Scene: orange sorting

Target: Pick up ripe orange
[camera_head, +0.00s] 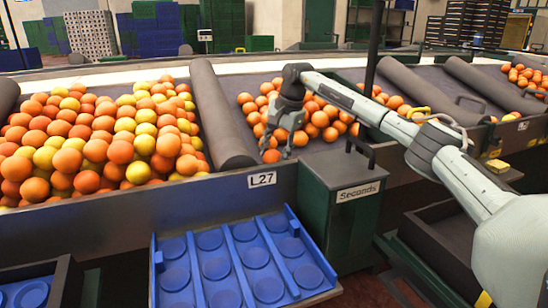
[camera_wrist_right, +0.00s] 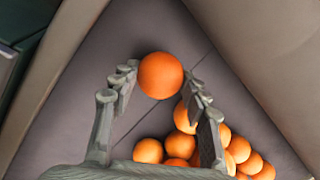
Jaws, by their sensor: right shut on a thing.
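An orange fruit (camera_wrist_right: 160,75) sits between the fingertips of my right gripper (camera_wrist_right: 161,82) in the right wrist view. My right gripper is shut on it. In the head view my right gripper (camera_head: 276,147) points down at the near edge of the middle bay, and the held orange (camera_head: 271,156) shows low between its fingers. I cannot tell whether it still touches the belt. Several more oranges (camera_head: 320,118) lie behind and to the right of the gripper; they also show below the held one in the wrist view (camera_wrist_right: 180,145). My left gripper is not in view.
A mixed heap of orange and yellow fruit (camera_head: 90,140) fills the left bay, beyond a grey padded divider (camera_head: 220,115). A blue tray with round hollows (camera_head: 215,268) stands in front, empty. A green bin labelled "Seconds" (camera_head: 340,215) stands to its right.

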